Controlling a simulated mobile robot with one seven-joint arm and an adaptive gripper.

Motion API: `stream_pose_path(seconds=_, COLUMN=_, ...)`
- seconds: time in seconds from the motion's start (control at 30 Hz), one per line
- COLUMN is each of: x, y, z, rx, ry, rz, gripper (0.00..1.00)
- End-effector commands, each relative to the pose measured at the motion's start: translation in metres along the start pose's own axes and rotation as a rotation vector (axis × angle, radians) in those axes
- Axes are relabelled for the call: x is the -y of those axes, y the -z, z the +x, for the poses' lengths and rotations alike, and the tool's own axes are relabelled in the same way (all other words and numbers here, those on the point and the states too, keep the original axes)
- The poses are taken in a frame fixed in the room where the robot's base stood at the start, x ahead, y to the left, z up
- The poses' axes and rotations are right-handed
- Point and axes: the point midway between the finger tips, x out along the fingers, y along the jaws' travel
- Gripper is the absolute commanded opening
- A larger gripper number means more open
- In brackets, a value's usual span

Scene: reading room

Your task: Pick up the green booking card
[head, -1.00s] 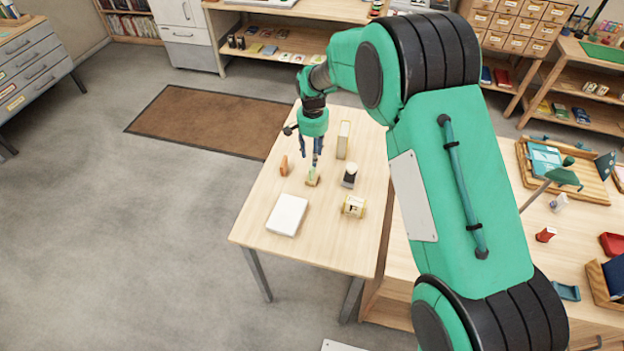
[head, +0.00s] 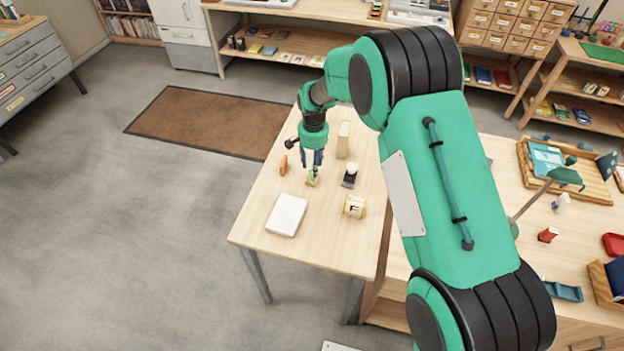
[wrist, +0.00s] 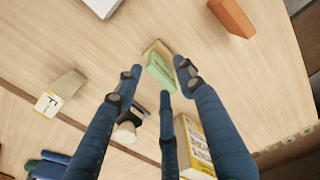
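The green booking card (wrist: 160,70) stands in a small wooden holder (wrist: 156,48) on the light wood table. In the head view the card (head: 312,177) shows only as a small patch of green under my fingertips. My gripper (wrist: 160,78) has its three dark blue fingers spread, with the card between and just beyond their tips. In the head view my gripper (head: 313,165) points down right over the holder. The fingers are apart and I see no grip on the card; exact contact cannot be told.
Around the holder stand an orange block (head: 283,165), an upright cream and yellow box (head: 343,140), a dark stamp-like item with a pale top (head: 349,175), a labelled yellow and white block (head: 354,206) and a white book (head: 287,215). Bare tabletop (head: 262,222) lies left of the book.

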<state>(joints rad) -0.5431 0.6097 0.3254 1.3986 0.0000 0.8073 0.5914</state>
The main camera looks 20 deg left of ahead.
Motion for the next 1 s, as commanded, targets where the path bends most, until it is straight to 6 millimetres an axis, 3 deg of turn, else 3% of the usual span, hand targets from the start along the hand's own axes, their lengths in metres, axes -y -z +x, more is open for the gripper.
stream_pose_path(seconds=0.1, x=-0.001, y=0.0, z=0.017, rx=0.002, ry=-0.002, rz=0.0, gripper=0.39)
stream_pose_path(seconds=0.3, x=-0.001, y=0.0, z=0.03, rx=0.0, ry=0.0, rz=0.0, gripper=0.39)
stream_pose_path(seconds=0.87, x=-0.001, y=0.0, z=0.031, rx=0.0, ry=0.0, rz=0.0, gripper=0.39)
stream_pose_path(seconds=1.0, x=-0.001, y=0.0, z=0.031, rx=0.0, ry=0.0, rz=0.0, gripper=0.13)
